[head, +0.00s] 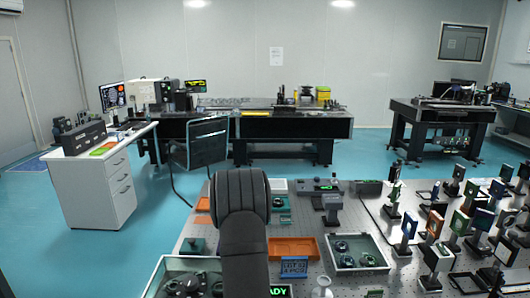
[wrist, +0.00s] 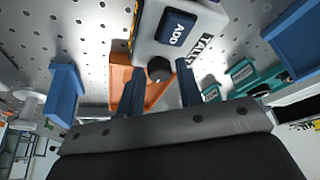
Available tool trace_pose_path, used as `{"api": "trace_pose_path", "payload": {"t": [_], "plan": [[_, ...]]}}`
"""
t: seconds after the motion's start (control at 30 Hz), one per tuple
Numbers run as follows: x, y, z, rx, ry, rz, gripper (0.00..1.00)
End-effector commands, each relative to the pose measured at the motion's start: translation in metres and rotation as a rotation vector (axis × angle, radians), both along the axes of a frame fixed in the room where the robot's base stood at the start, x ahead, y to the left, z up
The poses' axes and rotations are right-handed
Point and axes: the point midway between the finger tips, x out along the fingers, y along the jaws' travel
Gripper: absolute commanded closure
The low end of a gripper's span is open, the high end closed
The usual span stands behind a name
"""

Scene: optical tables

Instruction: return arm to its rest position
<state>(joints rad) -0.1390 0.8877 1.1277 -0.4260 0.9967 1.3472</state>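My arm (head: 241,215) rises at the centre of the head view, over the near perforated optical table (head: 345,220). My gripper is hidden in the head view. In the wrist view my gripper (wrist: 160,75) has its two dark fingers apart, with a gap between them. A white device (wrist: 180,30) with a blue "ADD" button and a "TALLY" label lies just past the fingertips. Its black round knob (wrist: 159,69) appears in line with the gap, with space showing beside it. I cannot tell how far the knob is from the fingers.
An orange tray (head: 292,242) and a blue lot sign (head: 293,267) sit by my arm. Several upright optics mounts (head: 459,222) crowd the table's right side. Blue parts (wrist: 65,95) flank the gripper in the wrist view.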

Motion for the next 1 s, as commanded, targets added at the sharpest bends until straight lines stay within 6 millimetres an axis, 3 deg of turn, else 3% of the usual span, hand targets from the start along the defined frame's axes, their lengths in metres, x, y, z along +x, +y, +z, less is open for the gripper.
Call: {"api": "trace_pose_path", "payload": {"t": [0.37, 1.0], "plan": [[-0.001, 0.003, 0.008, 0.0, -0.001, 0.0, 0.67], [-0.026, 0.042, 0.119, 0.001, -0.004, 0.001, 0.67]]}}
